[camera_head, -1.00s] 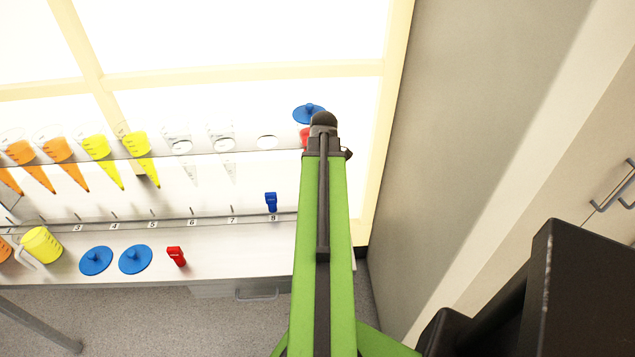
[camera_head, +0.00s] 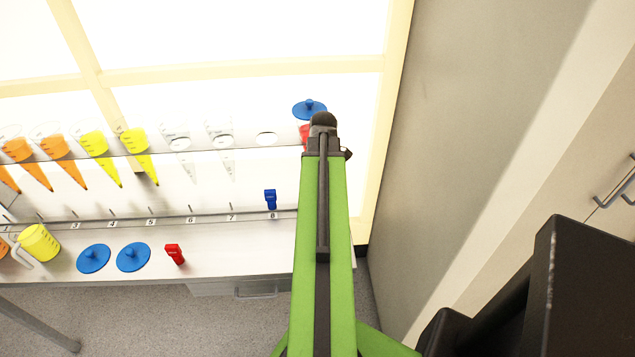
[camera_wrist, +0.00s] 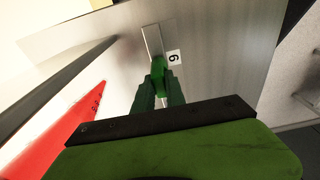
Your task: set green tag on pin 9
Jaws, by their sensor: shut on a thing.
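The green tag (camera_wrist: 158,66) is held between the tips of my gripper (camera_wrist: 159,80) in the wrist view. My gripper is shut on it. The tag is close beside the number 9 label (camera_wrist: 173,57), over the strip (camera_wrist: 152,38) along the bench. I do not make out pin 9 itself, and cannot tell whether the tag touches it. In the head view my arm hides the gripper, the tag and the place at 9.
A blue tag (camera_head: 270,199) hangs at number 8. A red tag (camera_head: 174,254) and two blue lids (camera_head: 94,258) lie on the bench. Cones with orange and yellow juice (camera_head: 138,150) hang in the rack. A red cone (camera_wrist: 75,125) is left of my gripper.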

